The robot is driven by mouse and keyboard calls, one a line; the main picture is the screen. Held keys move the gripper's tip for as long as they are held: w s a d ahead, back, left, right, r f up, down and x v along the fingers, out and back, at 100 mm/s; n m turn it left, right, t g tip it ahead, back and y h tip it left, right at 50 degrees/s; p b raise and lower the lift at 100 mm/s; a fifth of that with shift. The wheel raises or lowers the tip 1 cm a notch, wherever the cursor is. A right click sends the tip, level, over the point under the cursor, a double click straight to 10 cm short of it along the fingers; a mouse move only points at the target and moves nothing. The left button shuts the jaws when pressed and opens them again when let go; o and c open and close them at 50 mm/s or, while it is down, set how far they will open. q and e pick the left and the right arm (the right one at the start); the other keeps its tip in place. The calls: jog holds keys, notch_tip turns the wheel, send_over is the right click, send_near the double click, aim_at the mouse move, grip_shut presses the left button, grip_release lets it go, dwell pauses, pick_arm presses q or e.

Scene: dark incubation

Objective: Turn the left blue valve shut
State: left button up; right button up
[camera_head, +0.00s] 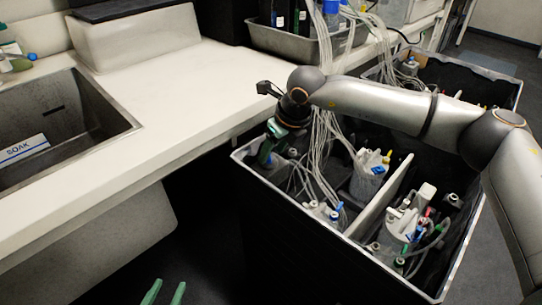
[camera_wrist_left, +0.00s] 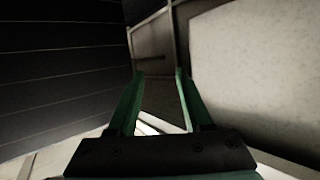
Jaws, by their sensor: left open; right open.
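Inside the black crate (camera_head: 262,182), several bottles carry tubes and coloured valves. A blue valve (camera_head: 336,212) sits on a low bottle near the crate's near wall. Other blue valve parts (camera_head: 363,152) top a whitish bottle (camera_head: 367,182) further back. I cannot tell for sure which one is the left blue valve. My right gripper (camera_head: 268,146) reaches over the crate's left corner, pointing down, to the left of these valves; its green fingers are partly hidden. My left gripper (camera_head: 164,292) is open and empty, low at the bottom edge, well away from the crate; its fingers also show in the left wrist view (camera_wrist_left: 158,78).
A white counter (camera_head: 190,85) with a sink (camera_head: 100,115) and a SOAK label (camera_head: 22,150) runs along the left. Bundled clear tubes (camera_head: 322,125) hang into the crate from a grey tray (camera_head: 280,40). A divider (camera_head: 378,205) splits the crate. Dark floor lies before it.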

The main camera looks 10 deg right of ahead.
pick_arm(q)
jog(key=shift+w+r+t, duration=0.2)
jog(key=shift+r, duration=0.3)
jog(key=shift+w+r+t, duration=0.2)
jog(key=shift+r, duration=0.25)
pick_arm(e)
jog(key=shift+x, duration=1.15)
grip_shut()
